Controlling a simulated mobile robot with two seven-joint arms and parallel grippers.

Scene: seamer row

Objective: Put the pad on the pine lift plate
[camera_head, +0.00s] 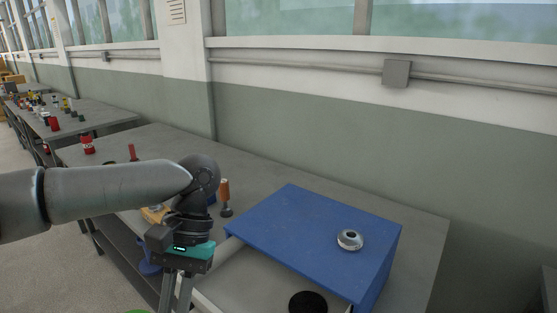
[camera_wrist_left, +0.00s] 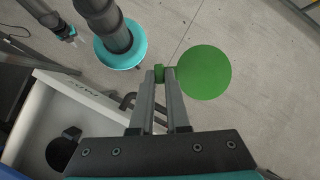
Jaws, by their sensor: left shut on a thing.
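The pad (camera_wrist_left: 204,72) is a flat bright-green disc just right of my left fingertips in the left wrist view. Its edge also shows at the bottom of the head view (camera_head: 138,311). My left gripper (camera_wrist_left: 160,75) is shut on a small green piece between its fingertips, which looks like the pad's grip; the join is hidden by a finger. The disc appears over the floor, clear of the drawer. In the head view, my left gripper (camera_head: 178,293) points down beside the open drawer, its tips cut off. I cannot identify the pine lift plate.
A blue cabinet (camera_head: 300,222) stands on the grey bench (camera_head: 420,228), a silver round part (camera_head: 349,240) on top. Its open white drawer (camera_wrist_left: 92,96) holds a black disc (camera_head: 308,303). An orange-topped part (camera_head: 225,192) stands behind my left wrist. A red part (camera_head: 87,145) is farther left.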

